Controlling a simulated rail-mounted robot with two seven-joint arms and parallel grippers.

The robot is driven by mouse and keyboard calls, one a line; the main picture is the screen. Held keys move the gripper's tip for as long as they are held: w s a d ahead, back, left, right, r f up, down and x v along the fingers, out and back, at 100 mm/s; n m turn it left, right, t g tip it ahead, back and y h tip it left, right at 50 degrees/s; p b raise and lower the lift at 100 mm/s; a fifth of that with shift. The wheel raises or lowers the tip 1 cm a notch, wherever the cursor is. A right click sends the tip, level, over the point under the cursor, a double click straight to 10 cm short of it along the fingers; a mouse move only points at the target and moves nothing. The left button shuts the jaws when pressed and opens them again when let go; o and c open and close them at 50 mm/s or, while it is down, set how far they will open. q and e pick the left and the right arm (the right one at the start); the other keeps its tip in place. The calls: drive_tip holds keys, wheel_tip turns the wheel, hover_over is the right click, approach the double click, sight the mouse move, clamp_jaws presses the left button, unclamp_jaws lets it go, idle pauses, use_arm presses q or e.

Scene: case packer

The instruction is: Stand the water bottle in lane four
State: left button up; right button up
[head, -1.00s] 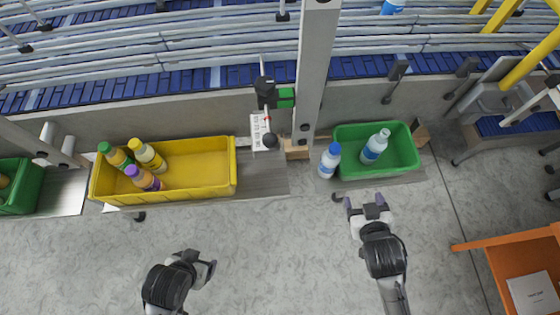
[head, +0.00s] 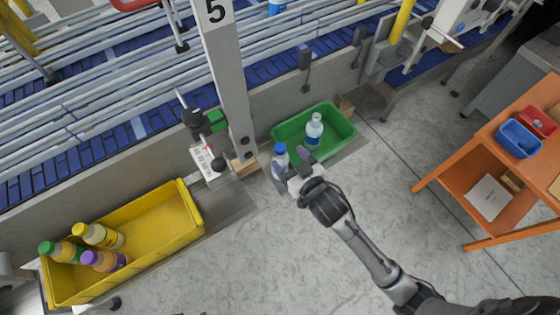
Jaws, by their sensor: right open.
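A second water bottle (head: 314,131) with a white cap is inside that crate. My right gripper (head: 288,170) is open at the blue-capped bottle, with its fingers close to the bottle's near side. I cannot tell whether they touch it. The conveyor (head: 110,95) behind has blue belting divided into lanes by metal rails. A blue-labelled bottle (head: 277,8) shows on it at the top edge. My left gripper is out of view.
A yellow crate (head: 188,205) with several juice bottles stands at the left. A grey post (head: 228,80) marked 5 rises between the crates and the conveyor. An orange cart (head: 480,150) with red and blue bins is at the right.

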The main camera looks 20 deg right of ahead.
sight(277, 144)
drive_tip(key=shift+x, duration=3.35)
drive_tip(key=shift+r, duration=0.1)
clamp_jaws()
